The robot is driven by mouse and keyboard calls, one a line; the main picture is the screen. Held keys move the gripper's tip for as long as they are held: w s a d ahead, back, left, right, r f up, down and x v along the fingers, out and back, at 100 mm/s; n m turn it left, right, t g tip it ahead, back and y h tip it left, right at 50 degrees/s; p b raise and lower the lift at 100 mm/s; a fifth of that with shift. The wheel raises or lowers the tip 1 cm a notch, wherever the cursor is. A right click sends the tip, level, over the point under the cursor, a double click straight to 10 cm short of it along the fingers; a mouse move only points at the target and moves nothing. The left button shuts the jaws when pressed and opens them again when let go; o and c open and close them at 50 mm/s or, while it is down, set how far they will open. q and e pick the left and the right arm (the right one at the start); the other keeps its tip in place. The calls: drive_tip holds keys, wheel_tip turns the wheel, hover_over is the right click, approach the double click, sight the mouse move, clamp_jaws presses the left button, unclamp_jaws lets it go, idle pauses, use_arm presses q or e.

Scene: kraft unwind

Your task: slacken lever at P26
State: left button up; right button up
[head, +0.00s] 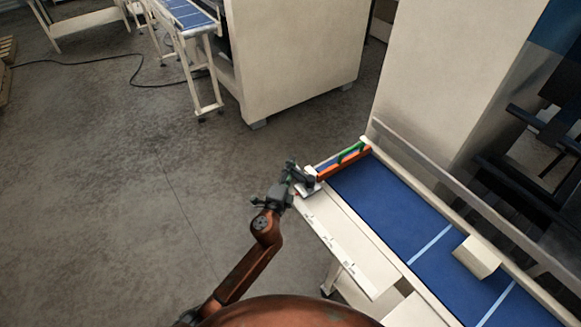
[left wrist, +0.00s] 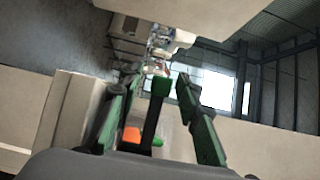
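A dark lever with a green tip (left wrist: 161,86) stands between the fingers of my left gripper (left wrist: 157,79) in the left wrist view, with gaps to both fingers. In the head view my left gripper (head: 287,184) is at the near left corner of the blue-belted conveyor, beside a small dark and white clamp fitting (head: 309,184). The gripper partly hides this fitting. An orange bar (head: 343,163) with a green strip (head: 351,152) runs across the belt end next to it. I cannot read any P26 label. My right gripper is not in view.
The blue belt (head: 385,205) runs to the lower right, with a pale box (head: 476,257) on it. A large beige cabinet (head: 450,80) stands behind. The grey floor (head: 120,190) at left is mostly clear, with a black cable (head: 100,57).

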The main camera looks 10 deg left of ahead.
use_arm(q)
drive_tip(key=s+a, duration=0.1)
drive_tip(key=s, duration=1)
drive_tip(key=shift+s+a, duration=0.3)
drive_tip(key=shift+a, duration=0.1)
drive_tip(key=shift+c, duration=0.5)
